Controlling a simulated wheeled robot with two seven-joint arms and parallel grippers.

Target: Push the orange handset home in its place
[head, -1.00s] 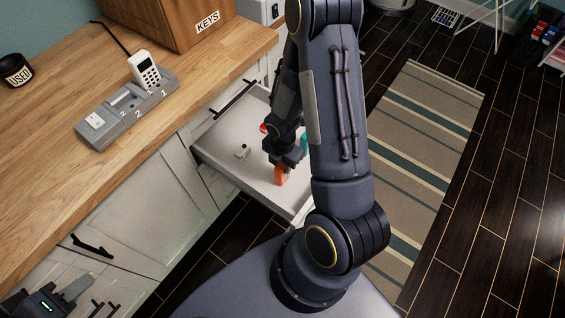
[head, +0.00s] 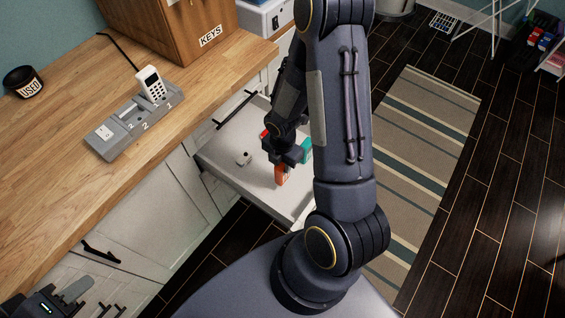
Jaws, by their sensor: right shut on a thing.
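The orange handset (head: 281,176) is in or just above the open drawer (head: 220,165). My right gripper (head: 284,162) points down and is shut on its upper part; I cannot tell whether its lower end touches the drawer floor. The grey dock (head: 118,138), with numbered places, lies on the wooden counter. A white handset (head: 149,82) stands upright in the dock's far end. The nearer places hold no upright handset. My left gripper (head: 72,296) is at the bottom left corner, partly cut off, below the counter and away from the dock; its opening is unclear.
A teal object (head: 306,151) and a small grey item (head: 243,158) are in the drawer. A black USED jar (head: 23,81) and a wooden KEYS box (head: 185,22) stand on the counter. My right arm blocks the drawer's right side.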

